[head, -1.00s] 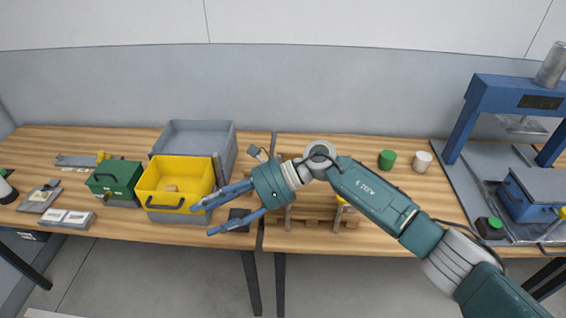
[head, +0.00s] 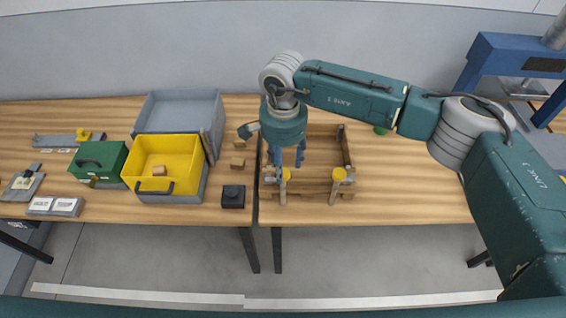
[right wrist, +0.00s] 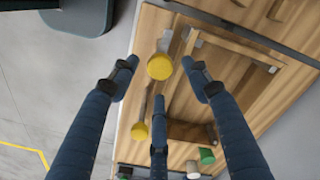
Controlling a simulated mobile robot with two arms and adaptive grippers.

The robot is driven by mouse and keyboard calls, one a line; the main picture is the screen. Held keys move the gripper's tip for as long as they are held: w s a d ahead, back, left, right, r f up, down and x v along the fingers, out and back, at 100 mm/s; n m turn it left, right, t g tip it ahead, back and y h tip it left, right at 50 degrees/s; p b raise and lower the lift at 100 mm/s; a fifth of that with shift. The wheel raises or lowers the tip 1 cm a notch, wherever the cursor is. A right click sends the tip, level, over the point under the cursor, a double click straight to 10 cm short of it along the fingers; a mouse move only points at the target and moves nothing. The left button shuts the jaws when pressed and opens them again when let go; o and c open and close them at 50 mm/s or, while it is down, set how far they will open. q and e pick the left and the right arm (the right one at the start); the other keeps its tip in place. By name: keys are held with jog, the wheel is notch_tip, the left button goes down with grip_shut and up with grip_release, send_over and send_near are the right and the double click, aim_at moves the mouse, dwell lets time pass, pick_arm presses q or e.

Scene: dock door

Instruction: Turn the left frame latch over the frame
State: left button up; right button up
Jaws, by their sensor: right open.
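The wooden frame (head: 320,183) lies near the front edge of the right table. The left frame latch (head: 285,174) has a yellow knob at the frame's front left; a pale bar shows below it. The right frame latch (head: 339,174) has a similar knob and bar. My right gripper (head: 284,172) points down over the left latch, partly hiding it. In the right wrist view the open fingers stand around the left latch's yellow knob (right wrist: 160,66), with gaps showing. The right latch's knob (right wrist: 139,131) is lower in that view. My left gripper is not in view.
Small wooden blocks (head: 237,162) and a black block (head: 233,196) lie left of the frame. A yellow bin (head: 182,150), a grey bin (head: 150,115) and a green box (head: 98,160) stand farther left. A blue press (head: 490,58) stands at the right.

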notch_tip(320, 180, down, 3)
jog(key=shift+r+p, duration=0.2)
jog(key=shift+p, duration=0.1)
jog(key=shift+c, duration=1)
jog(key=c, duration=0.9)
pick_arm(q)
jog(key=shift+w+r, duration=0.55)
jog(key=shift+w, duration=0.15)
pick_arm(e)
jog(key=shift+c, duration=0.2)
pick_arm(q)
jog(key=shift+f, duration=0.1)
